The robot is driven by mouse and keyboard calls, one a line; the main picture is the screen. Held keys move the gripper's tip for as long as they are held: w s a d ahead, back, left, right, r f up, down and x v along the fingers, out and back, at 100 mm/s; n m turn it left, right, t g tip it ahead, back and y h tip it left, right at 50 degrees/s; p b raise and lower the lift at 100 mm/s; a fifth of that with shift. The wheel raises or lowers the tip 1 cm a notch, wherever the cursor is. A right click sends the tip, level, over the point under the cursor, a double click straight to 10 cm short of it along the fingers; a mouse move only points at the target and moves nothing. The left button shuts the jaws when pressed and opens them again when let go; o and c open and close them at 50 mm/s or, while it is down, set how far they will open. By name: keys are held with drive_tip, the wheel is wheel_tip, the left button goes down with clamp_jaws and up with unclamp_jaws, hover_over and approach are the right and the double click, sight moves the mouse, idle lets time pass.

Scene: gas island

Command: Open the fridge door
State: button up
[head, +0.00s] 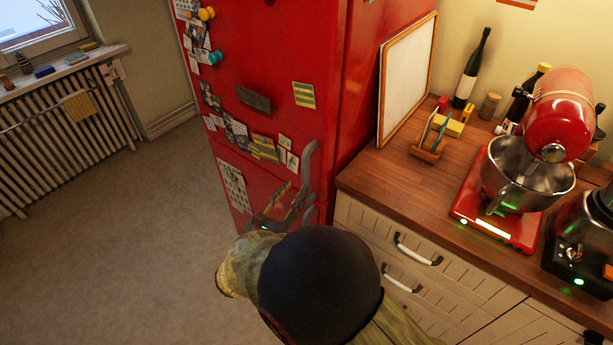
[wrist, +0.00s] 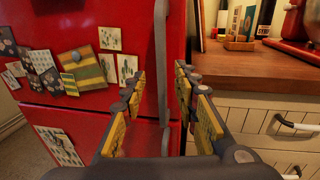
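The red fridge (head: 268,55) stands left of the counter and its doors look shut. A grey vertical handle (head: 309,160) runs along the right edge of its front. In the wrist view the handle (wrist: 161,50) runs down the middle, with a seam between the upper and lower doors near its lower end. My gripper (head: 291,198) is in front of the fridge by the lower part of the handle. In the wrist view my gripper (wrist: 161,85) is open, its yellow-padded fingers on either side of the handle with gaps. Whether the fingertips reach past the bar is unclear.
The wooden counter (head: 375,185) with white drawers (head: 365,225) is close on the right. It bears a whiteboard (head: 407,80), a bottle (head: 470,75) and a red mixer (head: 497,215). A radiator (head: 70,130) stands at the far left. The floor (head: 130,240) left of the fridge is clear.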

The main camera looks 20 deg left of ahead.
sight(304, 178)
drive_tip(key=w, duration=0.2)
drive_tip(key=w+d+b, duration=0.1)
drive_tip(key=w, duration=0.1)
drive_tip(key=w+b, duration=0.1)
drive_tip(key=w, duration=0.2)
drive_tip(key=shift+d, duration=0.35)
drive_tip(key=shift+c, duration=0.4)
clamp_jaws()
